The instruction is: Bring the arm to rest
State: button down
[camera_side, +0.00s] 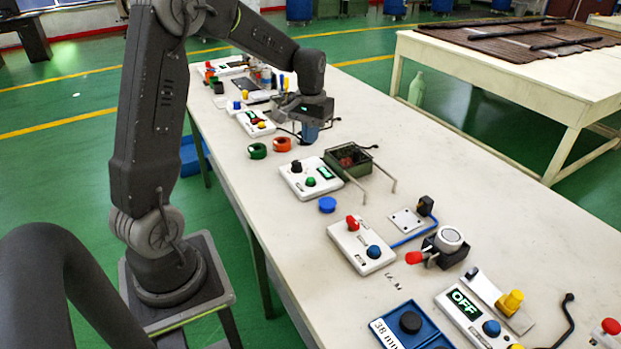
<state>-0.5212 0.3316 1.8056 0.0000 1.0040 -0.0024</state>
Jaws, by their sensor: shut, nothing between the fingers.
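My arm reaches over the far part of the long white workbench (240,165).
Nearer on the bench are a green-black bin (348,158), white control boxes (360,245) with knobs, a blue cap (327,204), a blue tray (385,335) and an OFF display unit (465,303).

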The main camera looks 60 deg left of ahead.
jog(key=s+d+r+m+t, duration=0.2)
jog(key=s+d+r, duration=0.3)
jog(key=s+d, duration=0.4)
jog(key=s+d+r+m+t, duration=0.3)
jog(key=s+d, duration=0.6)
jog(key=d, duration=0.3)
jog(key=shift+d+r+m+t, duration=0.25)
jog(key=shift+r+m, duration=0.25)
jog(key=shift+r, duration=0.45)
dwell(5.0)
